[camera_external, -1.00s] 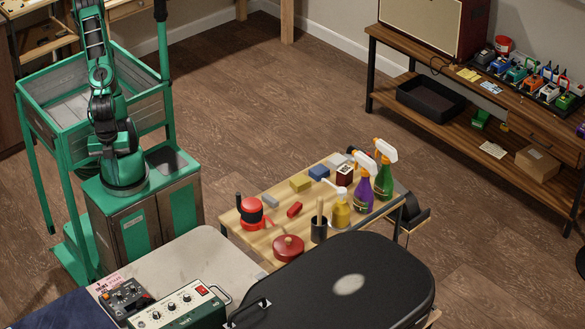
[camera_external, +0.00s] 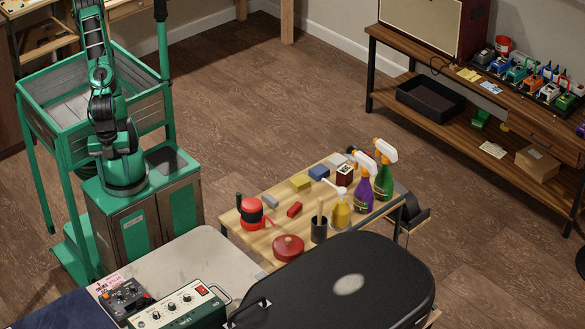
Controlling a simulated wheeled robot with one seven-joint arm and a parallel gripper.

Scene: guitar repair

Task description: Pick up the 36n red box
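A small red box (camera_external: 294,209) lies on the light wooden table (camera_external: 270,233) in the middle of the external view. It is near the table's centre, apart from the things around it. Any label on it is too small to read. My green arm stands to the left of the table and reaches up past the top edge of the picture. My gripper is not visible, so I cannot see its fingers or whether it holds anything.
Near the red box are a red-and-black pot (camera_external: 252,212), a grey block (camera_external: 270,201), a yellow block (camera_external: 300,182), a black cup (camera_external: 319,230) and a round red lidded dish (camera_external: 288,247). Spray bottles (camera_external: 364,190) stand at right. A black case (camera_external: 340,285) lies in front.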

